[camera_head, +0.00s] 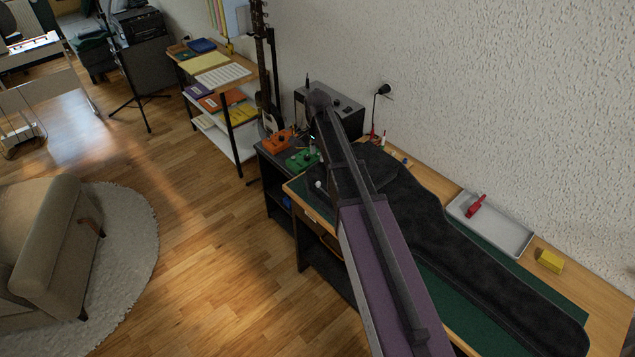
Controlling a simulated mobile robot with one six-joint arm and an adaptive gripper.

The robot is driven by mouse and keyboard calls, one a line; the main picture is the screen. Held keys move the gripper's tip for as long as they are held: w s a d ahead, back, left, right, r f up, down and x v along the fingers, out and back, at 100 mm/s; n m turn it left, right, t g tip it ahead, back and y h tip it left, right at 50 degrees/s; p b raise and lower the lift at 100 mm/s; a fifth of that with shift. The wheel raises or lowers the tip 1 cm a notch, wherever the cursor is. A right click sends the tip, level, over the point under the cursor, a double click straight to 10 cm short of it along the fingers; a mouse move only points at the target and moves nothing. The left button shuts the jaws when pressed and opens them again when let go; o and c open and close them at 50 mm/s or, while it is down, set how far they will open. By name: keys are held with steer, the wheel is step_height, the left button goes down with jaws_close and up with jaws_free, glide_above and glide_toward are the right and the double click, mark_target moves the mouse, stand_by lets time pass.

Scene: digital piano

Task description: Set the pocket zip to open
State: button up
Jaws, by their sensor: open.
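My arm reaches over the far end of the bag; I cannot make out the gripper's fingers among the dark arm parts.
A grey tray (511,238) with a red tool (476,206) and a yellow block (550,261) stand behind the bag near the wall. Orange (278,141) and green (301,159) pedals and an amplifier (349,112) stand at the far end. Open floor lies left.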

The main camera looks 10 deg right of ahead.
mark_target(318, 183)
steer(key=shift+f, duration=0.15)
stand_by(0.4)
step_height(318, 183, down, 14)
steer(key=b, duration=1.3)
steer(key=shift+r+b, duration=0.2)
steer(key=shift+b, duration=0.2)
jaws_close()
